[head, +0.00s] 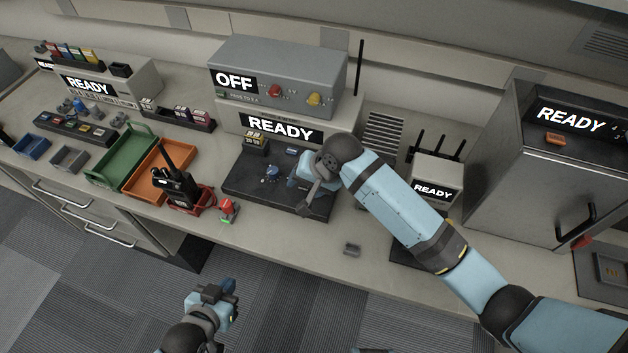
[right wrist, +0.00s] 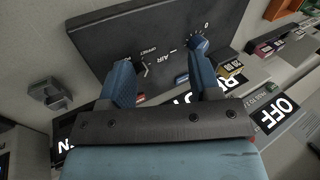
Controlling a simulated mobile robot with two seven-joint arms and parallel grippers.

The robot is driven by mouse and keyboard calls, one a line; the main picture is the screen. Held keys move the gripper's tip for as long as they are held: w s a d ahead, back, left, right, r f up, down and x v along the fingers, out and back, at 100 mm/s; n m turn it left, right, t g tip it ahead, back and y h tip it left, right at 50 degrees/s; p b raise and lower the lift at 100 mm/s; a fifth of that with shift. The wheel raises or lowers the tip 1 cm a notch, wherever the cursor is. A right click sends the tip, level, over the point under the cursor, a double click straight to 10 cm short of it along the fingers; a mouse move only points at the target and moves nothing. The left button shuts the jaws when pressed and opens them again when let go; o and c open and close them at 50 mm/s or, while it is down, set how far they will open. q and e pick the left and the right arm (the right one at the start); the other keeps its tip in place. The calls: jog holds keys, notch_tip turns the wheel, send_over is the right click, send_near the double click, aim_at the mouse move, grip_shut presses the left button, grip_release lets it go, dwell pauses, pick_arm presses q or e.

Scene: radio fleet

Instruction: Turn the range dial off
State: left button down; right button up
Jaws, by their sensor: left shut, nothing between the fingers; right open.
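A blue dial (head: 271,172), the only dial-like knob I see on the black panel (head: 240,188), sits left of my right gripper (head: 306,193). The dial also shows in the right wrist view (right wrist: 198,44), with "0" and "I" marks near it. Its exact pointer direction is hard to tell. My right gripper (right wrist: 162,74) is open and empty over the panel, its fingers apart. The right finger is close to the dial; I cannot tell whether they touch. A small metal lever (right wrist: 145,69) by "OFFSET" lies between the fingers. My left gripper (head: 217,291) is shut, away from the bench.
A grey box (head: 290,65) reading "OFF" stands behind, on a unit (head: 345,118) reading "READY". A radio (head: 180,187) in a red stand, green (head: 133,128) and orange trays (head: 150,184) are left.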

jog(key=w+d+r+m+g+h+b, duration=0.2)
jog(key=w+r+m+h+b, duration=0.1)
jog(key=w+r+h, duration=0.4)
jog(key=shift+y, duration=0.9)
jog(key=f, duration=0.8)
jog(key=s+f, duration=0.1)
jog(key=f, duration=0.3)
jog(key=shift+a+f, duration=0.15)
jog(key=shift+f, duration=0.2)
jog(key=c, duration=0.9)
